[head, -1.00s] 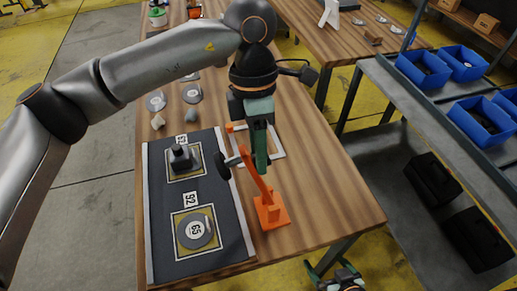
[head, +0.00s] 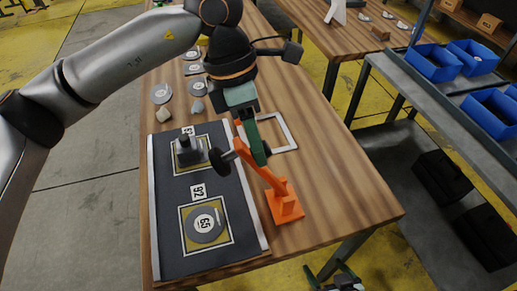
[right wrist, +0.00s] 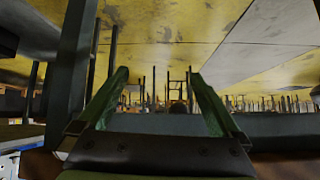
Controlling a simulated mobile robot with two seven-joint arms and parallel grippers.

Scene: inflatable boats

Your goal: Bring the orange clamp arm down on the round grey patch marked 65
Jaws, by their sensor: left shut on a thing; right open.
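The round grey patch marked 65 (head: 201,228) lies flat in a yellow, white-edged square on the dark mat. The orange clamp (head: 287,209) stands on the table right of the mat. Its arm (head: 268,177) slants up to the left, and its black pad (head: 221,161) hangs in the air, with the patch clear below it in the picture. My left gripper (head: 256,154) is shut on the clamp arm near its upper end. My right gripper (head: 338,277) is low beyond the table's front edge; in the right wrist view (right wrist: 165,100) its green fingers are apart and empty.
A black-handled block (head: 187,150) sits on the mat's other marked square. Grey discs (head: 161,93) and small stones (head: 164,115) lie behind the mat. A pale square frame (head: 287,133) lies behind the clamp. The table right of the clamp is clear.

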